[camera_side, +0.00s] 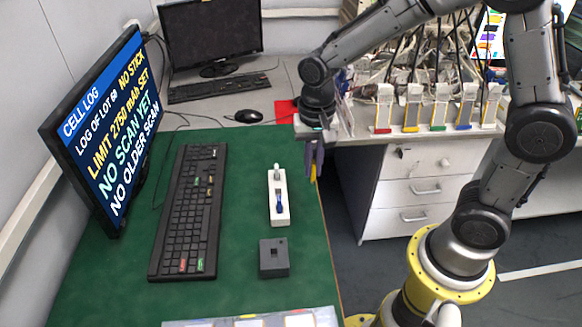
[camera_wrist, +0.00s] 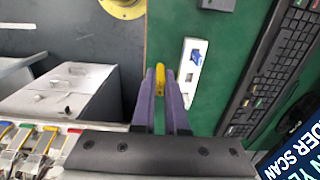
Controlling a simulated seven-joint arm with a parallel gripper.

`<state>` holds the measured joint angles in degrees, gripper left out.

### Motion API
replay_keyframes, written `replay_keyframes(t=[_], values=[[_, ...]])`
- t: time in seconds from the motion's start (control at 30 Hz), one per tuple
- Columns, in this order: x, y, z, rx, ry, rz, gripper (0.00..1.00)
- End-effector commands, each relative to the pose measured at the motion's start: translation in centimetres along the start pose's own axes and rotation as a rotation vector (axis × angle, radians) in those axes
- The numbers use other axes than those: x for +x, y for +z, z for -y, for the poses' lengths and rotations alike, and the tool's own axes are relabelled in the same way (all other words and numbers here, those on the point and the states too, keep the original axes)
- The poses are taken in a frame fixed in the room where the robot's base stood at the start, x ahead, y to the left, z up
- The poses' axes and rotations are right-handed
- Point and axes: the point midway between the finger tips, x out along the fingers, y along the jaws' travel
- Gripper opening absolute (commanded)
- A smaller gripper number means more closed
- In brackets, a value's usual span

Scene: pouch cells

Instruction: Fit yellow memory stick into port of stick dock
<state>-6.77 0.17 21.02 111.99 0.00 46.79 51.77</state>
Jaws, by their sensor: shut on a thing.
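My gripper (camera_side: 314,168) hangs at the right edge of the green mat, above and beyond the white holder. It is shut on the yellow memory stick (camera_side: 313,178), which points down below the fingers. In the wrist view the yellow stick (camera_wrist: 160,76) shows between the purple fingertips (camera_wrist: 160,88). A dark grey block (camera_side: 274,262) with a small dark opening on top, seemingly the stick dock, sits on the mat nearer the camera. Its edge shows at the top of the wrist view (camera_wrist: 218,4). The stick is well apart from it.
A white holder (camera_side: 278,214) with a blue piece (camera_side: 280,203) stands between gripper and dark block. A keyboard (camera_side: 190,210) and a monitor (camera_side: 105,125) are at left. A white tray (camera_side: 325,316) lies at the front. Several coloured-end pouches (camera_side: 411,110) line the back bench.

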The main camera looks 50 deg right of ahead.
Motion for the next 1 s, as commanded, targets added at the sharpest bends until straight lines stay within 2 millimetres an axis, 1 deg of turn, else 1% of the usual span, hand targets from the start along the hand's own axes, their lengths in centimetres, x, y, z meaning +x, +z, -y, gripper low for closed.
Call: replay_keyframes(t=[0.03,0.1,0.2,0.37,0.47,0.57,0.67,1.0], values=[[-0.5,0.6,-0.8,0.000,-0.002,-0.001,0.00],[-0.9,1.3,-1.6,0.000,-0.001,-0.001,0.00],[-1.4,2.0,-2.5,0.000,-0.001,-0.001,0.00],[-1.9,2.6,-3.4,-0.013,0.000,0.000,0.00],[-2.0,2.8,-3.6,-0.070,0.001,0.001,0.00],[-2.0,2.9,-3.6,-0.187,0.002,0.001,0.00],[-1.9,2.9,-3.7,-0.351,0.004,0.004,0.00],[-1.7,3.8,-4.2,-0.976,0.009,0.021,0.00]])
